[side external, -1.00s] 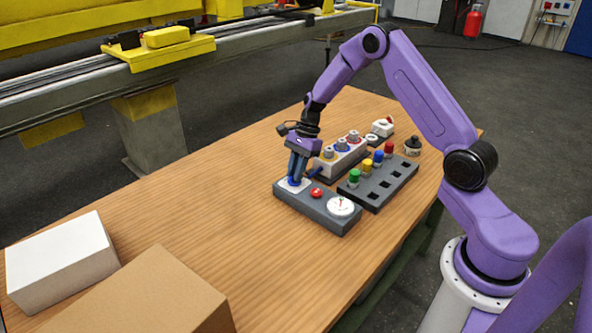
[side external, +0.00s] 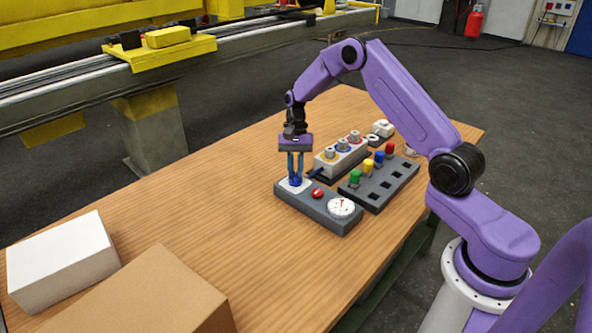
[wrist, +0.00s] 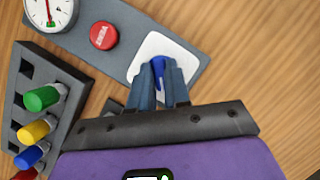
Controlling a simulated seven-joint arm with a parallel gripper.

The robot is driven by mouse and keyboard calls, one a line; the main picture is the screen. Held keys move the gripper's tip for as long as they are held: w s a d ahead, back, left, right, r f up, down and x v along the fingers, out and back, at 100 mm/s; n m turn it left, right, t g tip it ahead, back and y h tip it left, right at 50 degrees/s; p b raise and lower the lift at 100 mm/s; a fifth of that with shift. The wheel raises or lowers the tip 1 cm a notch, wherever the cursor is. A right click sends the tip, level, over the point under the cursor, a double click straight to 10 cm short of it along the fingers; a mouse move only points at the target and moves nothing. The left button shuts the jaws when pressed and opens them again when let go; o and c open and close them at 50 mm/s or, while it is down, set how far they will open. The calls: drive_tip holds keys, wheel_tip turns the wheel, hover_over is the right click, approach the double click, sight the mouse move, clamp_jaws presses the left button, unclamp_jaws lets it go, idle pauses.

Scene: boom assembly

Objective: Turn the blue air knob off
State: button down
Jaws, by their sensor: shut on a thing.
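The blue air knob (wrist: 158,70) sits on a white plate (wrist: 182,47) at one end of a grey panel (side external: 328,215). My gripper (side external: 295,180) points straight down over the knob, and its fingers are shut on it. In the wrist view the fingertips (wrist: 160,75) are on both sides of the knob, hiding part of it. The panel also carries a red VENT button (wrist: 103,35) and a white dial gauge (wrist: 48,12).
A dark rack (side external: 383,185) with green, yellow, blue and red pegs stands close behind the panel. White and brown boxes (side external: 60,262) stand at the near left. The table's left middle is clear.

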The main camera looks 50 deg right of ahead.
drive_tip(key=n, duration=0.2)
drive_tip(key=n+g+h, duration=0.1)
drive_tip(key=n, duration=0.1)
drive_tip(key=shift+w+a+n+h, duration=0.1)
drive_tip(key=shift+a+n+h, duration=0.05)
drive_tip(key=shift+n+h, duration=0.2)
drive_tip(key=shift+a+n+h, duration=0.1)
drive_tip(key=shift+n+h, duration=0.75)
drive_tip(key=shift+n, duration=1.7)
drive_tip(key=c, duration=1.1)
unclamp_jaws()
drive_tip(key=v, duration=1.7)
drive_tip(key=shift+w, duration=0.4)
